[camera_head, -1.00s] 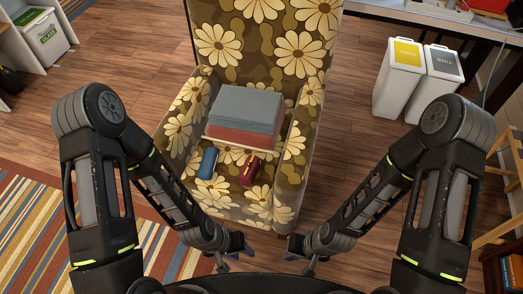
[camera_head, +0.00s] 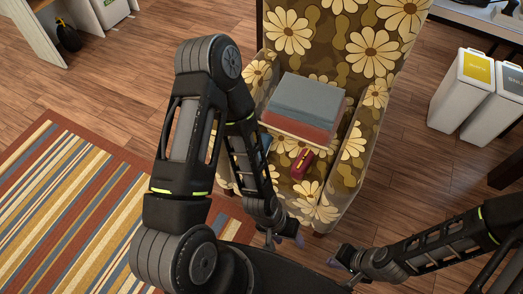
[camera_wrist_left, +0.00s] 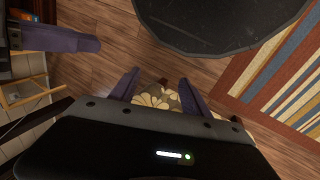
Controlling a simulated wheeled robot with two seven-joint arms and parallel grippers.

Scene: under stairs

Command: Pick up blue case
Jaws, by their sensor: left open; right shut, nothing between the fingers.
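The blue case (camera_head: 267,142) lies on the seat of the flowered armchair (camera_head: 352,165), mostly hidden behind my left arm in the head view. A dark red case (camera_head: 302,164) lies beside it on the right. My left gripper (camera_head: 284,240) is open and empty, in front of the chair's front edge and apart from both cases. In the left wrist view its two purple fingers (camera_wrist_left: 159,78) are spread, with flowered fabric showing between them. My right gripper (camera_head: 342,264) is shut and empty, to the right of the left one.
A stack of large grey and red books (camera_head: 308,103) lies on the seat behind the cases. Two white bins (camera_head: 462,88) stand to the right. A striped rug (camera_head: 75,215) covers the floor at left. Bare wooden floor (camera_head: 110,90) lies left of the chair.

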